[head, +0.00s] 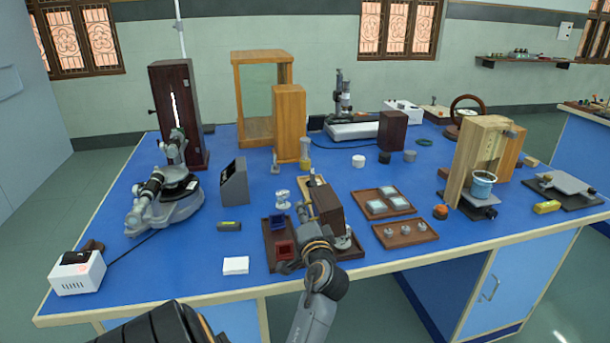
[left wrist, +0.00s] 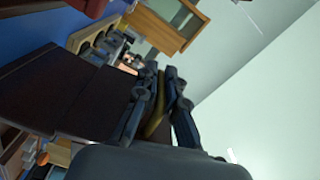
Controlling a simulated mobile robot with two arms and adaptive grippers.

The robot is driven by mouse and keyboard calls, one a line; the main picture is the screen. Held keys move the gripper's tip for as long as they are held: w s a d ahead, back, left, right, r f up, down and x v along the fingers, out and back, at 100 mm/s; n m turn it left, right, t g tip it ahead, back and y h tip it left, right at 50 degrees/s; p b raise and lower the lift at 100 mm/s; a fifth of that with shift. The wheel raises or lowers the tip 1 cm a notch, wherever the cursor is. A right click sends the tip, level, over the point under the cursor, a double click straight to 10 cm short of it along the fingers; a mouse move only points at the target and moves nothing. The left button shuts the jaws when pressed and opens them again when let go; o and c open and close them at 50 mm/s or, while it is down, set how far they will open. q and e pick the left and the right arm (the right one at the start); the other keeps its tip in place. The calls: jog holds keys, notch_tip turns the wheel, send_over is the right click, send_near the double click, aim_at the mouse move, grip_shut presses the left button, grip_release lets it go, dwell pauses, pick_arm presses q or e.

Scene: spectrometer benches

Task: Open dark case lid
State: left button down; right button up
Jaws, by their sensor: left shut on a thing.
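The dark case (head: 328,206) stands at the middle front of the blue bench, with a dark brown panel raised and a tan part (head: 313,181) showing behind it. My left gripper (head: 319,236) is at the near side of this panel, its fingertips mostly hidden by the wrist. In the left wrist view, dark brown panels (left wrist: 60,92) fill the left side. The left gripper's fingers (left wrist: 163,100) are closed around a thin yellowish-brown edge or tab, which seems to belong to the lid. How far the lid is open is hard to tell. My right gripper is not seen.
A dark tray (head: 270,252) with blue and red holders lies just left of the case. Trays with pale pieces (head: 384,202) and small metal pieces (head: 405,232) lie to the right. A white card (head: 235,265) is near the front edge, with bare blue bench around it.

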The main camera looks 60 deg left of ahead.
pick_arm(q)
jog(key=shift+s+a+f, duration=0.15)
jog(key=shift+s+f, duration=0.05)
jog(key=shift+s, duration=0.05)
jog(key=c, duration=1.4)
grip_release()
jog(key=shift+a, duration=0.1)
jog(key=shift+c, duration=0.2)
